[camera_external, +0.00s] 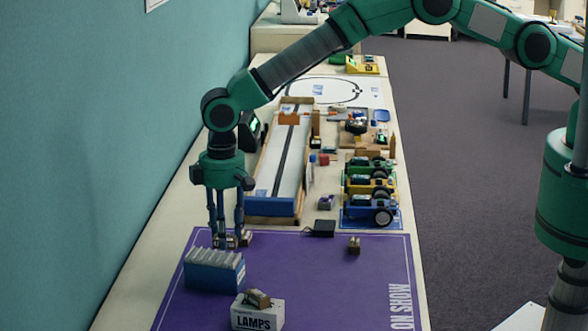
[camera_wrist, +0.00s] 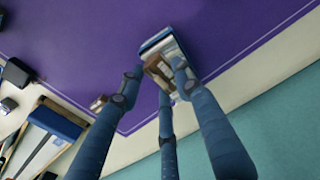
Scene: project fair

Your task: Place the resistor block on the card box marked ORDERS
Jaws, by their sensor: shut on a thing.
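My gripper (camera_external: 230,238) points down over the far left part of the purple mat. Its fingers are shut on a small brown and pale block, taken as the resistor block (camera_wrist: 158,72), which shows between the fingertips in the wrist view. A blue card box (camera_external: 213,271) with pale cards upright in it stands on the mat, just nearer the camera than my gripper. In the wrist view the card box (camera_wrist: 152,42) shows partly behind the held block. No ORDERS marking is readable on it from here.
A white LAMPS box (camera_external: 257,315) with a brown block on top stands at the mat's front. Another small block (camera_external: 355,245) lies on the mat at right. A further brown block (camera_wrist: 98,103) lies near my fingers. A long track (camera_external: 280,180) stands beyond the mat.

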